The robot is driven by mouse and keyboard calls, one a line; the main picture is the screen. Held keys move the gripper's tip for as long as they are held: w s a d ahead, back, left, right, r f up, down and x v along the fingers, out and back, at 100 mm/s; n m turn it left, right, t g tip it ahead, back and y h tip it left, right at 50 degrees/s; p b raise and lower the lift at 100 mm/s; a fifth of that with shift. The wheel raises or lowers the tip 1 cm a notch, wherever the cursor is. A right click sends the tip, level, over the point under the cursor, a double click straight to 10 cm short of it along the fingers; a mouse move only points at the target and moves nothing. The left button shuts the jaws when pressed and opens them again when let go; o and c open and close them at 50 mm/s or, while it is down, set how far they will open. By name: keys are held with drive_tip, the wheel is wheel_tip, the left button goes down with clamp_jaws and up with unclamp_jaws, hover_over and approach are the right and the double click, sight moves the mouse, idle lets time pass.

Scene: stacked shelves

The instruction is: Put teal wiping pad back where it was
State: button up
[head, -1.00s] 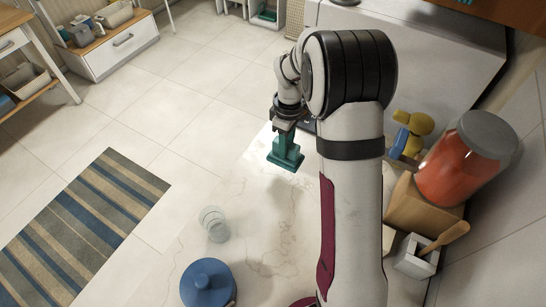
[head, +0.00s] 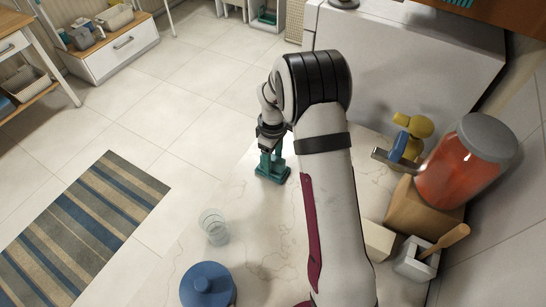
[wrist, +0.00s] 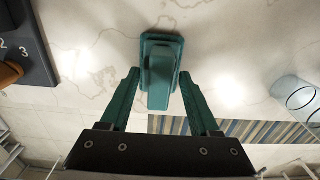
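The teal wiping pad (head: 272,175) stands on the pale marbled counter (head: 240,215), near its far left edge in the head view. In the wrist view, the pad (wrist: 158,88) has a rectangular base and a narrower upright handle. My gripper (head: 271,161) is right above the pad, pointing down. In the wrist view, the teal fingers of my gripper (wrist: 160,74) are spread on both sides of the handle, with gaps between them and it. The gripper is open and holds nothing. The fingers partly hide the pad in the head view.
A clear glass (head: 213,228) and a blue lidded pot (head: 203,287) stand nearer on the counter. A yellow and blue bottle (head: 408,140), a red jar (head: 463,170) and a white spoon holder (head: 415,262) stand on the right. A dark numbered object (wrist: 25,45) shows in the wrist view.

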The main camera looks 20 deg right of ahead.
sight(273, 158)
wheel_tip(273, 158, up, 12)
drive_tip(key=s+a+r+m, duration=0.3)
drive_tip(key=s+r+m, duration=0.35)
drive_tip(key=s, duration=0.55)
drive_tip(key=s+a+m+y, duration=0.1)
drive_tip(key=s+a+m, duration=0.2)
drive_tip(key=s+m, duration=0.5)
drive_tip(key=s, duration=1.1)
drive_tip(key=shift+a+f+y, duration=0.15)
drive_tip(key=shift+a+y, duration=0.15)
drive_tip(key=shift+y, duration=0.1)
drive_tip(key=shift+s, duration=0.1)
